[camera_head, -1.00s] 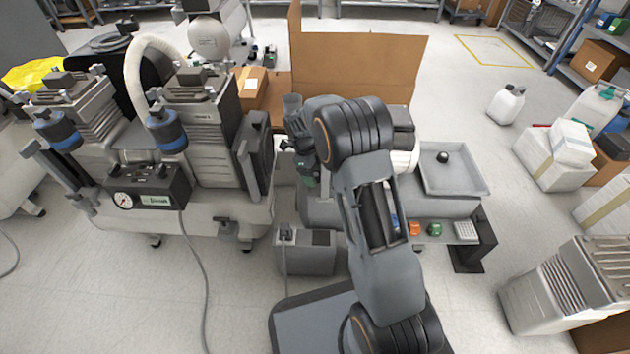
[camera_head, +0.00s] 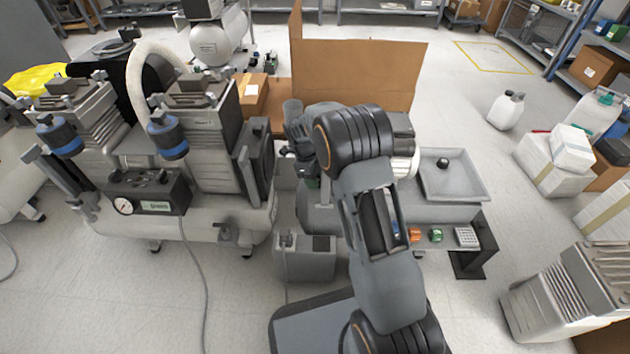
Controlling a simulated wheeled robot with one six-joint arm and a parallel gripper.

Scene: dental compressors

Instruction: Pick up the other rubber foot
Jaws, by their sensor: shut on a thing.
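A small dark rubber foot (camera_head: 443,163) lies in the grey shallow tray (camera_head: 470,189) right of my arm. My gripper (camera_head: 290,153) is left of my wrist, beside the right end of the large twin-head compressor (camera_head: 205,222). Its fingers are small and partly covered by my own arm. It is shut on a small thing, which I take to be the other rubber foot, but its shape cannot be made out.
The tray rests at the right of a grey bench-like unit with small orange and green parts (camera_head: 436,235). A cardboard sheet (camera_head: 355,70) stands behind my arm. A finned unit (camera_head: 570,290) stands at lower right. White jug (camera_head: 506,110) and boxes stand right; floor between is clear.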

